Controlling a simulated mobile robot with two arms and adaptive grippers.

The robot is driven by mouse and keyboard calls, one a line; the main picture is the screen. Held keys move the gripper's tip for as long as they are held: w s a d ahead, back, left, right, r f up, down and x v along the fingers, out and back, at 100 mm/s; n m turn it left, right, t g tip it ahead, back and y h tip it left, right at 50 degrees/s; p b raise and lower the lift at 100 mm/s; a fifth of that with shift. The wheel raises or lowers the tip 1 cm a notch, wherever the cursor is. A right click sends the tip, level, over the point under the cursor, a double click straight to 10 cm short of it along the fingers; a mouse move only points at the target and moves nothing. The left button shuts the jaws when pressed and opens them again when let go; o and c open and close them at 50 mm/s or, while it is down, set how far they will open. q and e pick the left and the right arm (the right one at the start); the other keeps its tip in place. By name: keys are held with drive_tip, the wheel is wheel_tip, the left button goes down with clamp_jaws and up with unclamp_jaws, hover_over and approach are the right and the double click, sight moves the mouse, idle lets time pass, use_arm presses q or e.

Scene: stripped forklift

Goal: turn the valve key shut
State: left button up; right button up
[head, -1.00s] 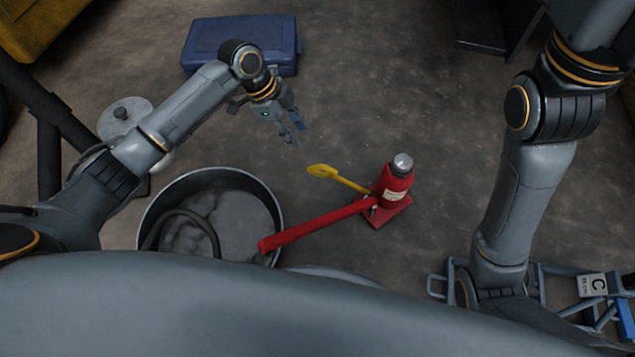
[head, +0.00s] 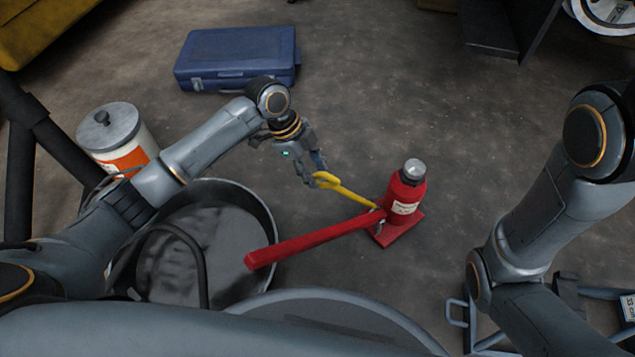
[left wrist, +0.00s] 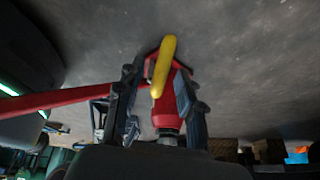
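A red bottle jack (head: 405,195) stands upright on its red base on the floor, right of centre in the head view. A yellow valve key (head: 350,193) sticks out from its lower part toward the upper left. A long red handle (head: 310,243) reaches from the jack to the lower left. My left gripper (head: 314,175) is at the free end of the key. In the left wrist view the key (left wrist: 163,68) lies between the two parted fingers, with gaps visible beside it; contact cannot be told. My right gripper is out of view.
A round dark pan (head: 268,205) with a hose stands below my left arm, under the red handle's end. A blue case (head: 237,58) lies at the back, and a white and orange canister (head: 118,140) stands left. The floor right of the jack is clear.

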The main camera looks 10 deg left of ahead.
use_arm(q)
drive_tip(key=shift+b+x, duration=0.4)
drive_tip(key=shift+x, duration=0.5)
